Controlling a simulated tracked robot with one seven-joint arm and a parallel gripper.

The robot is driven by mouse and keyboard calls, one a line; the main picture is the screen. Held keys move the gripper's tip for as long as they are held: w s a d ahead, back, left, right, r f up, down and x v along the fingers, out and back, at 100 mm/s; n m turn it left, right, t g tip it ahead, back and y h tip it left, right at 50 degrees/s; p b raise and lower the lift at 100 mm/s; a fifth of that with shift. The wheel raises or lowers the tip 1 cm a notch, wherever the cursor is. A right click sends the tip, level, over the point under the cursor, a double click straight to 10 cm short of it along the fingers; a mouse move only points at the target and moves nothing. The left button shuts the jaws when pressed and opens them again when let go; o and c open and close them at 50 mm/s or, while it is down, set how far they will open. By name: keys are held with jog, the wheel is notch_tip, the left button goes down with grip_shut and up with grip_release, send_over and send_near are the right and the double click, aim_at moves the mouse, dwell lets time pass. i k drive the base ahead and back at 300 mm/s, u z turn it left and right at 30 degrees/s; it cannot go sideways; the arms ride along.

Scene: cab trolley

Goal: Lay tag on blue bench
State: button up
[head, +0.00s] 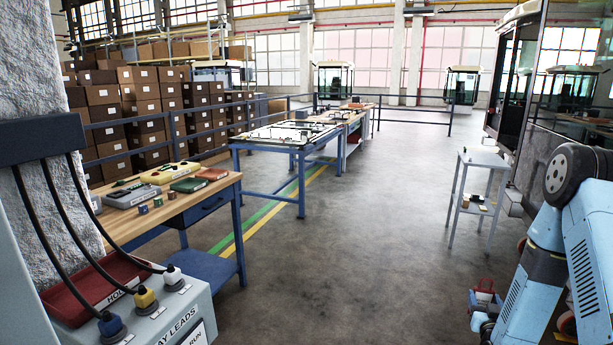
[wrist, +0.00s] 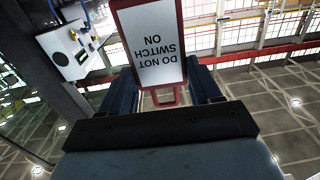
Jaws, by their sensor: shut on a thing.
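A red-edged white tag (wrist: 150,48) reading "DO NOT SWITCH ON" shows upside down in the wrist view. My gripper (wrist: 162,80) is shut on its red lower end between two dark fingers. In the head view my gripper (head: 484,302) is low at the right, over the floor, with the small red tag (head: 485,286) at it. A blue-framed bench (head: 234,150) with a pale, cluttered top stands mid-room. A nearer wooden-topped bench (head: 220,195), also with blue legs and a blue drawer, stands at left. Both benches are well away from my gripper.
A grey cabinet (head: 170,312) with cable plugs and a red tray (head: 90,287) fills the lower left. A small grey trolley (head: 482,160) stands right of centre. The nearer bench carries books and small blocks. The floor (head: 350,230) between benches and trolley is clear.

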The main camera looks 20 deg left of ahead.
aim_at(111, 229)
jog(key=i, duration=1.6)
jog(key=z, duration=0.95)
jog(key=i, duration=0.25)
jog(key=u, duration=2.05)
jog(key=i, duration=0.15)
jog(key=u, duration=1.5)
jog(key=i, duration=0.9)
jog(key=z, duration=0.05)
